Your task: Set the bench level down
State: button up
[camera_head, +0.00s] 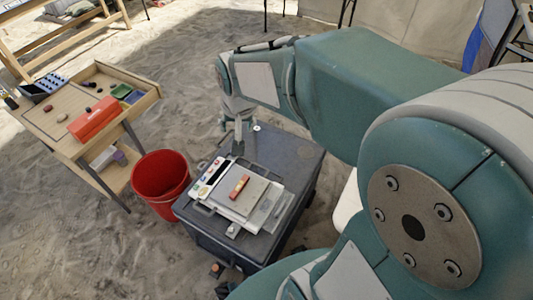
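A small red and yellow bar (239,187), which looks like the bench level, lies on the grey square plate (254,197) of a flat device. The device rests on a dark case (290,152). My gripper (238,150) points down just behind the device, above the case top, and appears apart from the bar. Its fingers are small and seen nearly edge-on, so I cannot tell whether they are open or shut. No held object is visible at the fingertips.
A light strip with coloured buttons (212,177) edges the device's left side. A red bucket (161,181) stands left of the case. A wooden table (60,101) farther left carries a red box (94,120) and green trays (121,91). Sand surrounds them.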

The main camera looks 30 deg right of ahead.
jog(key=s+r+n+t, duration=0.2)
jog(key=s+r+n, duration=0.2)
jog(key=s, duration=1.1)
notch_tip(320, 180, up, 2)
jog(key=shift+r, duration=0.2)
